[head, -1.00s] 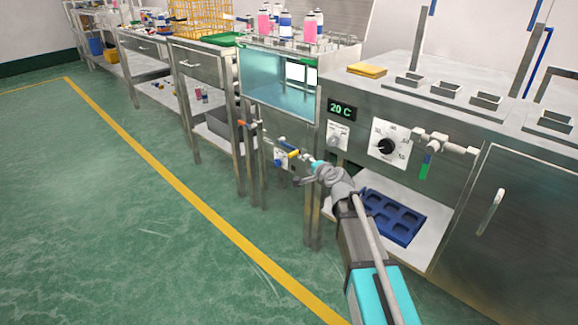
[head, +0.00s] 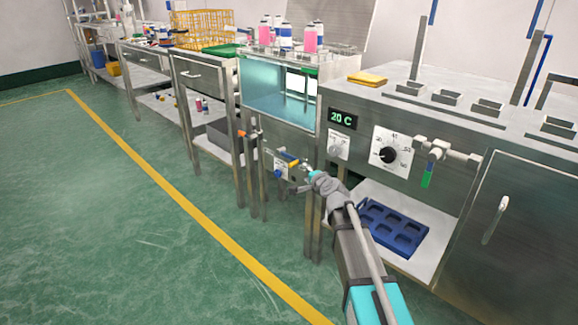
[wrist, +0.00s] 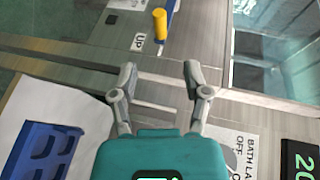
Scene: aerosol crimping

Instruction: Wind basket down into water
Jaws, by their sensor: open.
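The basket, a wire rack holding pink and blue-and-white cans (head: 288,38), sits at the top of the glass-fronted water tank (head: 270,98) in the head view. The crank's yellow handle (head: 290,162) is on the steel panel below the tank. In the wrist view the yellow handle (wrist: 160,25) stands ahead of my fingers, beside a label reading "UP". My gripper (wrist: 159,72) is open and empty, its two fingers apart and short of the handle. In the head view my gripper (head: 306,171) is just right of the handle; its fingertips are small there.
A 20 C display (head: 343,120) and a dial (head: 388,154) are on the panel at right. A blue tray (head: 392,228) lies on the lower shelf. A valve with a green handle (head: 428,172) juts out. Green floor at left is clear.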

